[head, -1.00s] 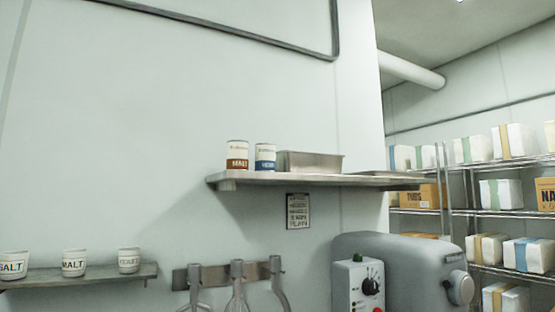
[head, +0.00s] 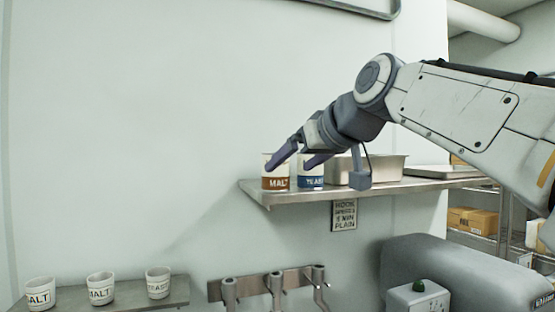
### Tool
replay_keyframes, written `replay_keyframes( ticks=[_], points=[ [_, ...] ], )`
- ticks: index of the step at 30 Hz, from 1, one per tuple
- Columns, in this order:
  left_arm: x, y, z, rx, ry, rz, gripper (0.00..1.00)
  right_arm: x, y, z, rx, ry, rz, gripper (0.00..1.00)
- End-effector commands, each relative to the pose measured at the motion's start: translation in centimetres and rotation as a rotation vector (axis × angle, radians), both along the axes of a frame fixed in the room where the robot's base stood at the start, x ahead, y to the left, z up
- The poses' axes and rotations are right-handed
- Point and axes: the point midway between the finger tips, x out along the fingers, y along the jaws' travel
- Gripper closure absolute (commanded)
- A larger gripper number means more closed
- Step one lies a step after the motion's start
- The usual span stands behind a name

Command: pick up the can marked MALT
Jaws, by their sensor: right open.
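The can marked MALT (head: 276,184) stands upright at the left end of the upper wall shelf, with a brown lower band. Beside it on the right stands a can marked YEAST (head: 311,182) with a blue band. My right gripper (head: 289,166) is open and empty, reaching in from the right. One finger overlaps the top of the MALT can in the picture and the other the top of the YEAST can. I cannot tell whether either finger touches a can. My left gripper is not in view.
The upper shelf (head: 360,192) also holds a metal pan (head: 390,168) right of the cans. A lower shelf (head: 180,292) at left holds white cups, one marked MALT (head: 100,289). A utensil rack (head: 250,285) hangs below. The wall left of the cans is clear.

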Motion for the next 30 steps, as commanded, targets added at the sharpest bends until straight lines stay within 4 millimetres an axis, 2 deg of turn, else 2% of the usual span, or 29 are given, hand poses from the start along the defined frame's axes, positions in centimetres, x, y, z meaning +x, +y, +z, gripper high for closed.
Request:
replay_keyframes(
  ticks=[1, 5, 12, 17, 24, 30],
  points=[
    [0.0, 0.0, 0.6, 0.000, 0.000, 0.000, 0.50, 0.2, -0.4, 1.6, 0.003, -0.022, -0.005, 0.08],
    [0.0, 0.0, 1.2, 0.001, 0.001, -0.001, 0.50, 1.2, -0.5, 2.4, 0.006, -0.043, -0.012, 0.08],
    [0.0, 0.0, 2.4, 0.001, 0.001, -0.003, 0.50, 4.0, 0.5, 1.0, 0.005, -0.044, -0.019, 0.08],
    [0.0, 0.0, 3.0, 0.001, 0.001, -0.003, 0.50, 4.9, 0.9, 0.7, 0.006, -0.044, -0.020, 0.08],
    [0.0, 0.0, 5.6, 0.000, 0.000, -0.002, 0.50, 7.8, 2.2, -0.2, 0.005, -0.040, -0.017, 0.08],
    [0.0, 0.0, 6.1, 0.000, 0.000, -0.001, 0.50, 9.0, 3.0, -1.0, 0.005, -0.044, -0.016, 0.08]
  ],
)
